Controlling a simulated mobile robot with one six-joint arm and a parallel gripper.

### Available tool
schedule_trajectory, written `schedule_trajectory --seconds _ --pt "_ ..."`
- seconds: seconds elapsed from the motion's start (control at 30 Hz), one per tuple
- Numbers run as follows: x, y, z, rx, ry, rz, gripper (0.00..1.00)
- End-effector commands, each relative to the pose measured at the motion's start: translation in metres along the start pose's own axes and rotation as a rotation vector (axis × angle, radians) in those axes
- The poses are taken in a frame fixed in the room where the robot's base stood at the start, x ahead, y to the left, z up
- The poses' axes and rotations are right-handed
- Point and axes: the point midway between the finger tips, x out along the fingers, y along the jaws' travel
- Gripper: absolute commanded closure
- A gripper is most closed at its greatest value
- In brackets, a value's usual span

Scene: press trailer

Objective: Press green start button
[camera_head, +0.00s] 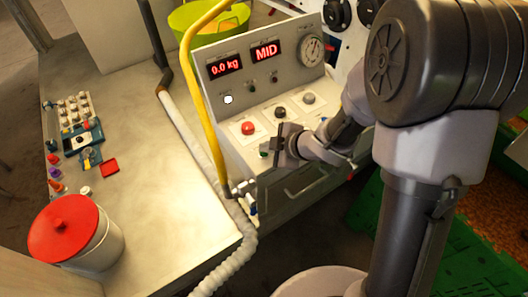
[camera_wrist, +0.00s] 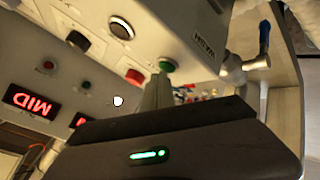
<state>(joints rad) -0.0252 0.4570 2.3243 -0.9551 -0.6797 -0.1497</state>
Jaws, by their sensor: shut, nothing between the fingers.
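The green start button (camera_wrist: 167,65) sits on the front edge of the light grey control panel (camera_wrist: 185,25) in the wrist view. In the head view only a small bit of the green button (camera_head: 264,154) shows, left of my gripper. My gripper (camera_head: 277,146) is shut and empty, close in front of the panel's lower front. In the wrist view the tip of my gripper (camera_wrist: 158,82) lies right beside the green button in the picture. I cannot tell whether it touches the button.
A red button (camera_head: 248,128), a black knob (camera_head: 280,112) and a grey knob (camera_head: 308,98) are on the panel's sloped top. Displays read "0.0 kg" (camera_head: 225,68) and "MID" (camera_head: 266,52). A yellow pipe (camera_head: 205,100) and a white hose (camera_head: 195,140) run along the left.

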Motion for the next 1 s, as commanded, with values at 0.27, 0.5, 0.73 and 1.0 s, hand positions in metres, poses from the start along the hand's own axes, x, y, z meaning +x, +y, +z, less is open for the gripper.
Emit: schedule_trajectory --seconds 0.27,0.5,0.73,1.0 --pt "0.003 -0.002 0.002 0.000 0.000 0.000 1.00" --pt "0.004 -0.003 0.003 0.000 0.000 0.000 1.00" --pt "0.004 -0.003 0.003 0.000 0.000 0.000 1.00" --pt "-0.006 0.004 -0.004 0.000 0.000 0.000 1.00"
